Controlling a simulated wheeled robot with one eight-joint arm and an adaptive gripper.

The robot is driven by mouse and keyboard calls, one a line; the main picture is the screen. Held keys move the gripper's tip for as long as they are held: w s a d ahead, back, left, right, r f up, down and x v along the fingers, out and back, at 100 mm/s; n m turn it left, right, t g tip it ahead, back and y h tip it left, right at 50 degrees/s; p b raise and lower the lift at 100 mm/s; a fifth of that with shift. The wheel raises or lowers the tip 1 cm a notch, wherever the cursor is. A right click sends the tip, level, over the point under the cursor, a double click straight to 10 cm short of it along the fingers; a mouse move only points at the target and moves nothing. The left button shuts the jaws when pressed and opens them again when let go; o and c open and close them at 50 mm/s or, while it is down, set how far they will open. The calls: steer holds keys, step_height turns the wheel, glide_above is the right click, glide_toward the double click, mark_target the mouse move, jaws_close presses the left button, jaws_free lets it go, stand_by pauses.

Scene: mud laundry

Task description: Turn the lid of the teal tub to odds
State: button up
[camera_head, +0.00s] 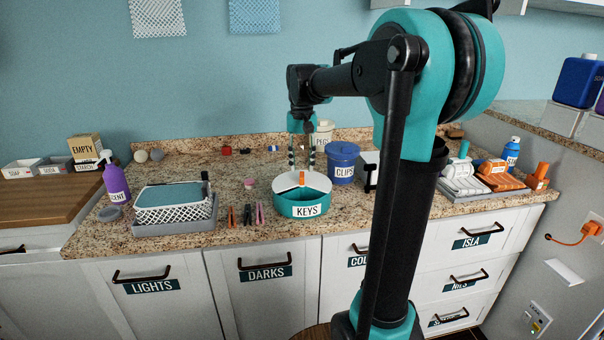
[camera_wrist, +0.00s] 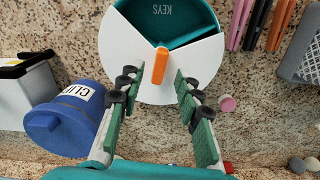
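The teal tub (camera_head: 298,207) stands on the counter with a KEYS label on its front. Its white lid (camera_head: 289,182) has a wedge cut out, and the cut-out faces the front over the compartment marked KEYS, as the wrist view also shows on the tub (camera_wrist: 190,15). An orange handle (camera_wrist: 160,66) stands up from the lid's middle. My gripper (camera_head: 301,163) is above the lid, fingers pointing down and spread to either side of the handle. In the wrist view my gripper (camera_wrist: 157,80) is open, with clear gaps to the handle. No ODDS marking is visible.
A blue CLIPS tub (camera_head: 343,162) stands right of the teal tub, close to my gripper. Several coloured pegs (camera_head: 247,215) lie at its left front. A grey tray with a basket (camera_head: 174,228) is further left. Folded towels (camera_head: 461,180) are at the right.

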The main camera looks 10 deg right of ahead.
mark_target(302, 175)
steer(key=shift+f, duration=1.9)
steer(key=shift+c, duration=0.3)
jaws_close()
